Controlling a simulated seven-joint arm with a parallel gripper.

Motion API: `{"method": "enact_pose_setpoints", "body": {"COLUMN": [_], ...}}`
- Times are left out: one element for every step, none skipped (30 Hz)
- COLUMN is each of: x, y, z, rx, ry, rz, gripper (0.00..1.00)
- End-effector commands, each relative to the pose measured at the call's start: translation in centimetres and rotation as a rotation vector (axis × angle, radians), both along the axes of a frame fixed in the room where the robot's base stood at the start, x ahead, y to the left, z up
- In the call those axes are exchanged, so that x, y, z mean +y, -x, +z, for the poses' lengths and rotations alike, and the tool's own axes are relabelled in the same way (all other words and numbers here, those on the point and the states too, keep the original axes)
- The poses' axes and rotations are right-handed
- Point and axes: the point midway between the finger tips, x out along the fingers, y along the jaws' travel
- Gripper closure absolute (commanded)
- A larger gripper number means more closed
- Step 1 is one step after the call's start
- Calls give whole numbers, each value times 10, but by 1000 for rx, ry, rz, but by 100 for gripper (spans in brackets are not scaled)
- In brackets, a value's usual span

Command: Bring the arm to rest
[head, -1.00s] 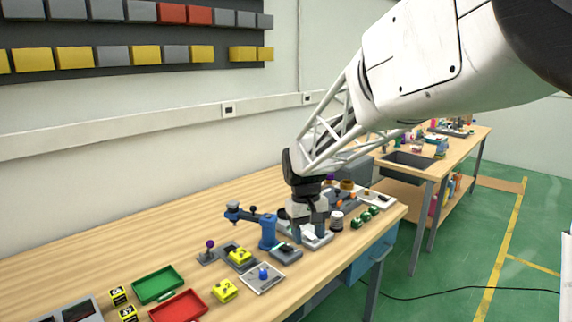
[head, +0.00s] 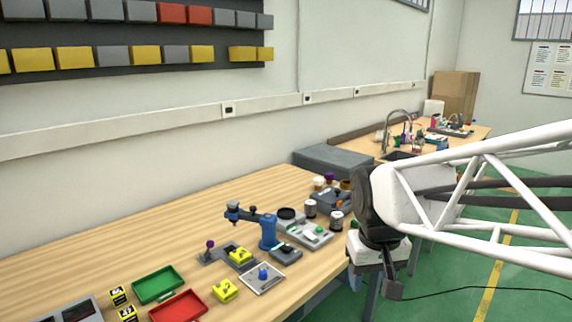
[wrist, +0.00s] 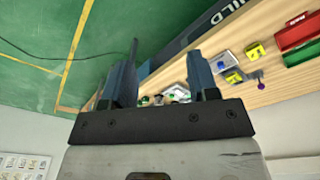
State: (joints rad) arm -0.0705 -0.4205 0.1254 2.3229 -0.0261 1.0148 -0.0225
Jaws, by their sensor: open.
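My gripper (head: 388,284) hangs off the front edge of the wooden bench at the right of the head view, clear of everything on the bench. In the wrist view its two fingers (wrist: 163,88) stand wide apart with nothing gripped between them. The bench (head: 120,245) shows behind and to the left of my arm. My white lattice arm link hides part of the far bench and floor.
On the bench are a blue press (head: 266,230), a green tray (head: 158,284), a red tray (head: 178,306), yellow blocks (head: 225,290), a plate with a blue knob (head: 262,277) and dark jars (head: 336,220). Green floor (head: 480,240) lies open at right.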

Motion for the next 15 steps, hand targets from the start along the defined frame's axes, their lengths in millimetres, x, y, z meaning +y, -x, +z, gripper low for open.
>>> {"method": "enact_pose_setpoints", "body": {"x": [-4,-6,-8,-10,-12,-14,-16,-17,-19,-21,-22,-23,-24,-25,-26], "y": [12,18,27,33,39,48,54,60,68,74,79,86,90,94,99], "z": [0,-1,-1,-2,-3,-4,-6,-7,-9,-10,-11,-14,-14,-16,-18], "rx": [-14,-20,-31,-38,-45,-54,-62,-70,-78,-86,-92,-99,-105,-110,-115], "ry": [-3,-4,-6,-7,-9,-11,-12,-14,-16,-17,-18,-20,-21,-22,-22], "rz": [-12,-18,-28,-34,-41,-49,-56,-64,-73,-78,-84,-92,-97,-101,-107], "gripper": [46,46,46,46,46,46,46,46,46,46,46,46,46,46,46]}}
